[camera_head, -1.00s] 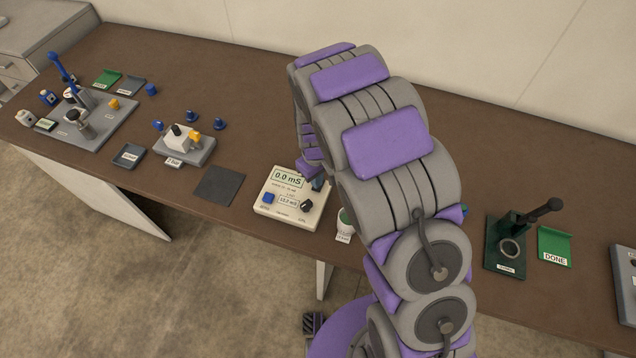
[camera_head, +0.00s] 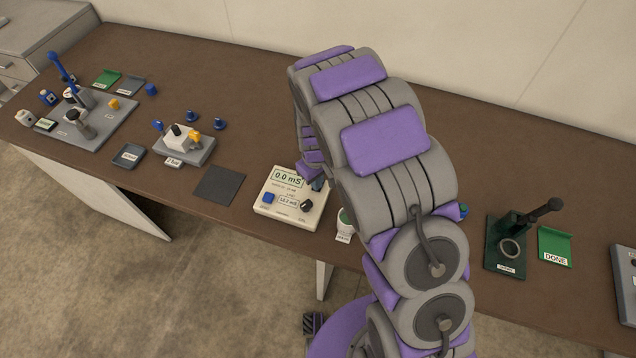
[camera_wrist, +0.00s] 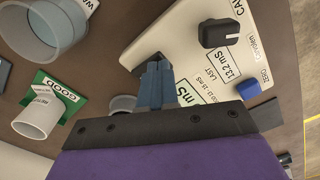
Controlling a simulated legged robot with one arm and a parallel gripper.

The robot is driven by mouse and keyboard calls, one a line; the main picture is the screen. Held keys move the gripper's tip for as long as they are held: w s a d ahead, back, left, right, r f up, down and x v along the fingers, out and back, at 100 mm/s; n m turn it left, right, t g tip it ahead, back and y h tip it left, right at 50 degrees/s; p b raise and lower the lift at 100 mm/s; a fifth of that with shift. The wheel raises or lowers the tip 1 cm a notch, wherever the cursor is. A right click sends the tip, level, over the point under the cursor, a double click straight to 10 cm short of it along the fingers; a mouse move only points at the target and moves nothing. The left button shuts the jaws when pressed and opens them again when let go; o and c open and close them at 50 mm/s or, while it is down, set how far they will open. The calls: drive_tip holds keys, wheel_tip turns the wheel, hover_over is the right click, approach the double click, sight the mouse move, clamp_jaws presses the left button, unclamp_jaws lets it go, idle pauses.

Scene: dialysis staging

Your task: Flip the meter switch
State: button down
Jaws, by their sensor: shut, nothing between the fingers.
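The meter is a cream box (camera_head: 263,210) near the table's front edge, with a display (camera_head: 287,178) reading 0.0 mS. A blue button (camera_head: 268,197) and a black knob with a white mark (camera_head: 306,204) are on its face. In the wrist view the black knob (camera_wrist: 214,34) and blue button (camera_wrist: 248,89) lie ahead and right of the fingers. My gripper (camera_wrist: 153,68) is shut and empty, over or beside the meter's display end. A small dark piece shows at its fingertips; I cannot tell whether they touch it. My gripper and wrist partly cover the display in the wrist view.
A white cup (camera_head: 344,222) stands right of the meter. In the wrist view a larger clear cup (camera_wrist: 30,45) and a green GOOD card (camera_wrist: 60,92) are close by. A dark mat (camera_head: 219,186) lies left. A green stand (camera_head: 505,262) is farther right.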

drive_tip(key=shift+f, duration=0.35)
drive_tip(key=shift+r, duration=0.1)
idle(0.3)
drive_tip(key=shift+r+p, duration=1.1)
drive_tip(key=shift+r, duration=2.3)
drive_tip(key=shift+d+r, duration=0.1)
drive_tip(key=shift+r, duration=0.1)
drive_tip(key=s+d+r+m, duration=0.3)
drive_tip(key=s+d+r, duration=0.35)
drive_tip(key=r, duration=0.35)
drive_tip(key=s+d+r+m+g, duration=0.1)
drive_tip(key=s+r, duration=0.4)
drive_tip(key=s, duration=0.8)
drive_tip(key=s+d+r+m, duration=0.4)
drive_tip(key=s+d+r, duration=0.1)
drive_tip(key=s, duration=0.7)
drive_tip(key=shift+s+d+r+g, duration=0.2)
drive_tip(key=shift+s+d+g, duration=0.2)
drive_tip(key=shift+d, duration=0.35)
